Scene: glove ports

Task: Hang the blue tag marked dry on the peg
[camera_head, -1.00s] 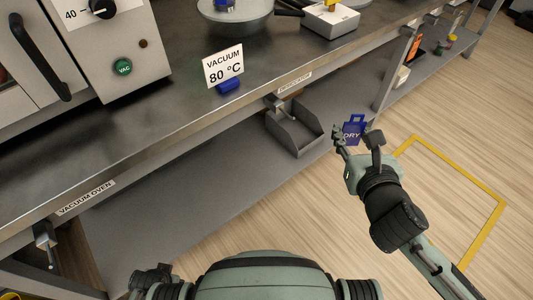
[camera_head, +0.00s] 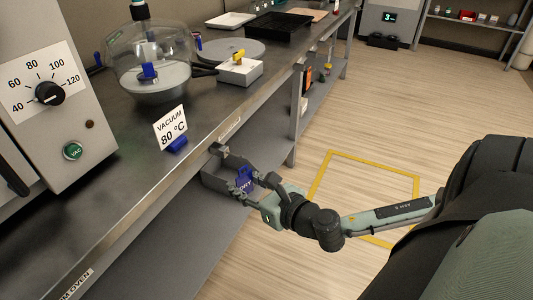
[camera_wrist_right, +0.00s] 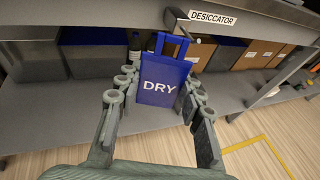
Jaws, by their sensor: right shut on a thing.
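The blue tag marked DRY (camera_head: 243,183) is in my right gripper (camera_head: 255,184), close to the bench's front edge. In the right wrist view the tag (camera_wrist_right: 161,82) stands upright between the fingers of my right gripper (camera_wrist_right: 154,92), its open handle loop at the top. The grey peg (camera_wrist_right: 176,19) sticks out beside the DESICCATOR label, just above and behind the loop. In the head view the peg (camera_head: 217,149) is on the bench edge, left of and above the tag. I cannot tell whether the loop touches the peg. My left gripper is not in view.
A grey open bin (camera_head: 214,178) sits below the peg, close to the gripper. The bench top carries a VACUUM 80 °C sign (camera_head: 171,128) and a glass desiccator (camera_head: 150,60). A lower shelf (camera_wrist_right: 60,112) runs beneath. The floor at right is open, with a yellow outline (camera_head: 370,170).

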